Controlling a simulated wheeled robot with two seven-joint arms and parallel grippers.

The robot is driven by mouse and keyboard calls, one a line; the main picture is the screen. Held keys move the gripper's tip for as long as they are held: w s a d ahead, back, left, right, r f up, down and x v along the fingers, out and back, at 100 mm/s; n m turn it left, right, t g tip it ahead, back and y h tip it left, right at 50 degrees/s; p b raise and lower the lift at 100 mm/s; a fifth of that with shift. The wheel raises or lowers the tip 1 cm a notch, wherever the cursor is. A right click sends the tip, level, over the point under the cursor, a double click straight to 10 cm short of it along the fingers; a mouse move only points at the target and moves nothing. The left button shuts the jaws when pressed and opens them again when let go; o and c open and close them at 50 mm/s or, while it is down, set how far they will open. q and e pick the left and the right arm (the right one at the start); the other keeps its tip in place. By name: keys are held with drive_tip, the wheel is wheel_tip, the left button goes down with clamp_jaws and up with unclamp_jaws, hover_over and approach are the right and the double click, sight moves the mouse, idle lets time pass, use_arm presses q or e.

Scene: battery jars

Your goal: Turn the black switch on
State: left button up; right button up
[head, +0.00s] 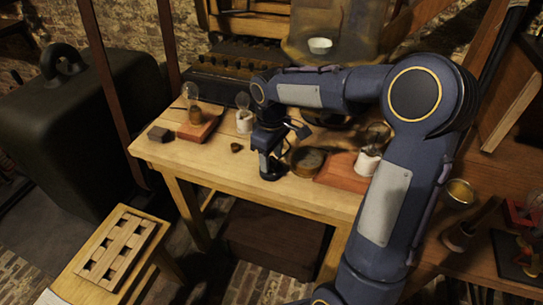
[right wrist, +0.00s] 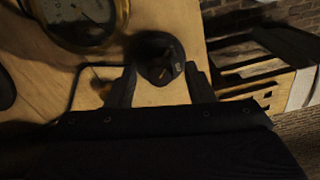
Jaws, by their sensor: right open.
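A round black thing with small brass-coloured parts (right wrist: 160,64), which looks like the black switch, sits on the wooden table (right wrist: 176,20) in the right wrist view. My right gripper (right wrist: 160,88) is open, with one finger on each side of it and nothing clearly gripped. I cannot tell whether the fingers touch it. In the head view my right gripper (head: 271,170) points down at the table near its front edge and hides the switch. The switch's on or off position is too dark to tell. My left gripper is not in view.
A round brass gauge (head: 307,161) lies just right of the gripper. A small dark piece (head: 236,147) lies to its left. Red-brown boards with glass bulbs (head: 199,128) stand farther left and right. A slotted wooden rack (head: 118,247) is on the front-left stool.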

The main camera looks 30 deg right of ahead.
drive_tip(key=shift+c, duration=0.5)
drive_tip(key=c, duration=0.9)
drive_tip(key=shift+m, duration=0.4)
drive_tip(key=m+p, duration=0.1)
drive_tip(key=m, duration=0.3)
drive_tip(key=shift+r, duration=0.1)
drive_tip(key=m, duration=0.5)
drive_tip(key=shift+p, duration=0.3)
drive_tip(key=m+p, duration=0.1)
drive_tip(key=m, duration=0.3)
drive_tip(key=shift+w+m+p, duration=0.1)
drive_tip(key=shift+m+p, duration=0.25)
drive_tip(key=shift+m, duration=1.75)
